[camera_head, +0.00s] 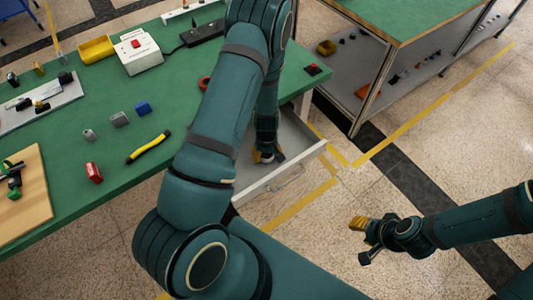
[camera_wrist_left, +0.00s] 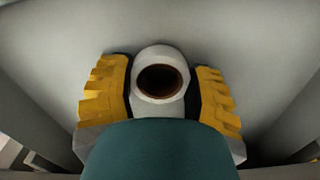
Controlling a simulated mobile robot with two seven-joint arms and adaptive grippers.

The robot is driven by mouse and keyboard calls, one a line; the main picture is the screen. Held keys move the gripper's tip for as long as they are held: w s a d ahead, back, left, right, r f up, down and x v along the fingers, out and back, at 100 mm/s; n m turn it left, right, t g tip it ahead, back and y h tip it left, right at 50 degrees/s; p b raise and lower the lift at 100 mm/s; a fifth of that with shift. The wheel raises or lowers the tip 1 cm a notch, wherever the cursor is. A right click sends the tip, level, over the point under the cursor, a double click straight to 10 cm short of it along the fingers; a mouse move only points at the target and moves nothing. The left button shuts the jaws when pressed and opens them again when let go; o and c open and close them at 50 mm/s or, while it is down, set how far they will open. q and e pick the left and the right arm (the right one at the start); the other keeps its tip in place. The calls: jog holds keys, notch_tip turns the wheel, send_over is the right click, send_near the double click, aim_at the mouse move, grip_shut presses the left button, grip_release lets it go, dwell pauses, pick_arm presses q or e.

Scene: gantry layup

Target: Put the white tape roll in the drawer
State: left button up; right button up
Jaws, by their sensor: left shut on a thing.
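The white tape roll (camera_wrist_left: 160,82), with a brown core, sits between the yellow-padded fingers of my left gripper (camera_wrist_left: 162,92) in the left wrist view. The gripper is shut on it. Grey drawer (camera_wrist_left: 160,22) surfaces surround both. In the head view the drawer (camera_head: 285,178) is pulled out from under the green table, and my left gripper (camera_head: 264,157) reaches down into it. My left arm hides much of the drawer. I cannot tell whether the roll touches the drawer floor. My right gripper (camera_head: 362,240) is empty over the floor, its fingers apart.
The green table (camera_head: 60,150) holds a yellow bin (camera_head: 96,49), a white device (camera_head: 139,53), a yellow-black tool (camera_head: 148,147), a red item (camera_head: 94,172) and small blocks. A second bench (camera_head: 405,22) stands at the back right. Floor right of the drawer is clear.

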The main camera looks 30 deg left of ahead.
aim_at(267, 157)
pick_arm(q)
jog(key=shift+f, duration=0.15)
jog(key=o, duration=1)
jog(key=shift+r, duration=0.4)
notch_tip(267, 157, up, 11)
jog(key=p, duration=0.4)
jog(key=s+d+f+m, duration=0.1)
jog(key=d, duration=0.1)
jog(key=s+d+f+m+h, duration=0.1)
jog(key=s+d, duration=0.1)
jog(key=d, duration=0.1)
jog(key=s+d+f+m, duration=0.1)
jog(key=s+d+m, duration=0.1)
jog(key=shift+s+d, duration=0.2)
jog(key=shift+d, duration=0.15)
jog(key=s+d+m+h, duration=0.1)
jog(key=d, duration=0.2)
jog(key=s+d+r+m+t+h, duration=0.1)
jog(key=s+d+m, duration=0.1)
jog(key=d, duration=0.2)
jog(key=s+d+m+h, duration=0.1)
jog(key=s+d+m, duration=0.1)
jog(key=d, duration=0.1)
jog(key=shift+s+d+r+t, duration=0.1)
jog(key=shift+d+r+t, duration=0.05)
jog(key=shift+t, duration=0.15)
